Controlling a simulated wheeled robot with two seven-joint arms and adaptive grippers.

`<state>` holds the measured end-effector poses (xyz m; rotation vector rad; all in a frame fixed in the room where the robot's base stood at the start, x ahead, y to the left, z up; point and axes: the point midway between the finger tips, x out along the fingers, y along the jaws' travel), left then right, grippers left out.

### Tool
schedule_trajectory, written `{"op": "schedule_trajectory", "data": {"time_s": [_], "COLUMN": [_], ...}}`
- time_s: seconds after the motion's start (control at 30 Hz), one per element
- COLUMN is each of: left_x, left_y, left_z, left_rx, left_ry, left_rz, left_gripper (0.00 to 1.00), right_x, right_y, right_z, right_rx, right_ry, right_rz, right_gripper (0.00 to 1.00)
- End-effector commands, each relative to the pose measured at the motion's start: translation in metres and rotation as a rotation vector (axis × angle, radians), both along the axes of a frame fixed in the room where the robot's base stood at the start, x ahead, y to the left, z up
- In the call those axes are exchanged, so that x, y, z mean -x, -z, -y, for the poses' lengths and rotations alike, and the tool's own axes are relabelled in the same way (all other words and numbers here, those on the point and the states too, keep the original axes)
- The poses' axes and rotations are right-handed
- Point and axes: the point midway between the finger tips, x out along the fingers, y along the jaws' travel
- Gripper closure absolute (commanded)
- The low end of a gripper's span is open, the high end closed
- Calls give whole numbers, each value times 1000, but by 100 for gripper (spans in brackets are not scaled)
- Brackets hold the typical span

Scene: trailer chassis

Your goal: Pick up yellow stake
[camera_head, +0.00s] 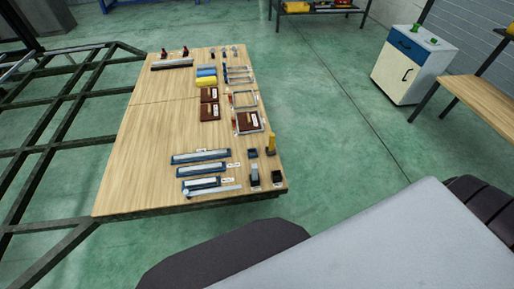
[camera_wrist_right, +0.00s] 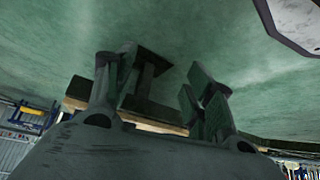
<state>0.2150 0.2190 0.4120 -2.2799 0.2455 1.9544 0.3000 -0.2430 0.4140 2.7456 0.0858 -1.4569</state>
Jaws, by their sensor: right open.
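The yellow stake (camera_head: 271,143) stands upright in a small dark base near the right edge of the wooden tabletop (camera_head: 150,115) in the head view. A grey upright piece (camera_head: 255,172) stands in front of it, near the table's front right corner. My right gripper (camera_wrist_right: 158,88) shows in the right wrist view with its two fingers spread apart. Nothing is held between them; green floor and a dark structure show behind. I cannot make out the stake in that view. Neither gripper shows in the head view.
Two small dark blocks (camera_head: 252,153) (camera_head: 277,176) lie near the stake. A chassis frame (camera_head: 50,125) lies left. A white cabinet (camera_head: 405,72) stands right, beyond open floor.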

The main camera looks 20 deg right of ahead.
Motion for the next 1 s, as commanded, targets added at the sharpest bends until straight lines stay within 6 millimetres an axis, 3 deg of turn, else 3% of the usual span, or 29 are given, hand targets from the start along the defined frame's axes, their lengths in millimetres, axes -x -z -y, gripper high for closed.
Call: {"op": "schedule_trajectory", "data": {"time_s": [0.4, 1.0], "left_x": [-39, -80], "left_y": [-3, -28], "left_z": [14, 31], "left_rx": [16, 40], "left_ry": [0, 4], "left_rz": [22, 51], "left_gripper": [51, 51], "right_x": [-69, -147], "right_y": [-7, -41], "right_z": [11, 41], "right_rx": [-10, -4], "right_ry": [55, 132], "right_rz": [183, 442], "right_gripper": [46, 46]}}
